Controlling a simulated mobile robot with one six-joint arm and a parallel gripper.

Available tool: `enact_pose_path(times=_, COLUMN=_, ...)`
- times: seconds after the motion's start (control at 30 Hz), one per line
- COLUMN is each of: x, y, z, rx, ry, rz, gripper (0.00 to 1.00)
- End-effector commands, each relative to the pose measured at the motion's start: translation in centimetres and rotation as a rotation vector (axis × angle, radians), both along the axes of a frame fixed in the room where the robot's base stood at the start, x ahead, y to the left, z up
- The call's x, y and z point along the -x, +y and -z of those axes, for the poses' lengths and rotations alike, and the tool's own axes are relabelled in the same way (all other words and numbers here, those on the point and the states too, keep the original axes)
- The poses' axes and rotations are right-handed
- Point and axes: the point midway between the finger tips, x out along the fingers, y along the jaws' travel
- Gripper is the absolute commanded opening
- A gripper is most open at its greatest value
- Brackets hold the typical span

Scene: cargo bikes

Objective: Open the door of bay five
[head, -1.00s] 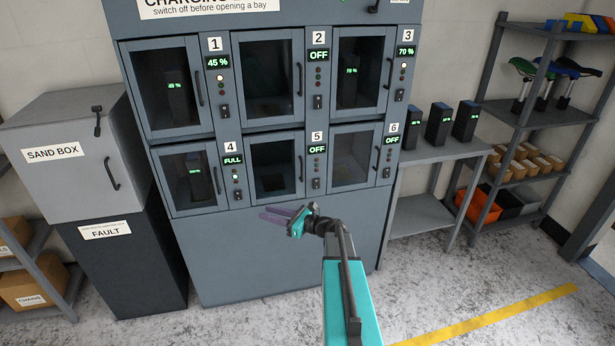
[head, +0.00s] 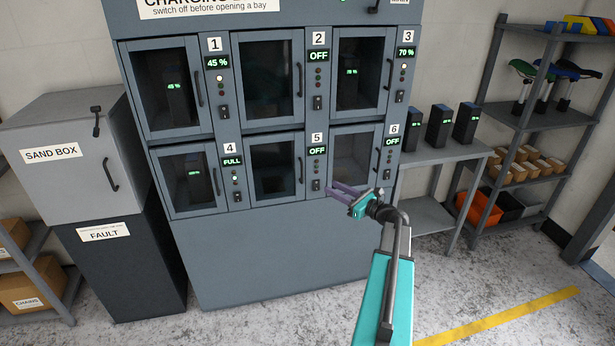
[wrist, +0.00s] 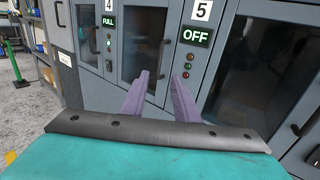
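The door of bay five (head: 276,165) is the lower middle door of the grey charging cabinet. It looks shut, with a dark window and an upright handle (head: 300,170) on its right edge. The panel to its right reads 5 and OFF (head: 317,151); the sign also shows in the wrist view (wrist: 195,36). My gripper (head: 331,188) is open and empty, in front of the cabinet, low and right of the bay five handle. In the wrist view, its purple fingers (wrist: 160,75) are apart, with the bay five door (wrist: 144,38) beyond the left finger. The fingers hide part of the panel.
The bay six door (head: 354,155) is shut, just right of panel five; its handle (wrist: 302,128) is at the right in the wrist view. A table (head: 432,152) with batteries stands right. A sand box (head: 60,165) stands left. Floor in front is open.

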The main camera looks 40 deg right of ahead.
Motion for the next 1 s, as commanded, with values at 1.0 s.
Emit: enact_pose_path(times=1.0, x=-10.4, y=1.4, z=-0.1, rx=0.0, ry=0.0, rz=-0.003, gripper=0.28)
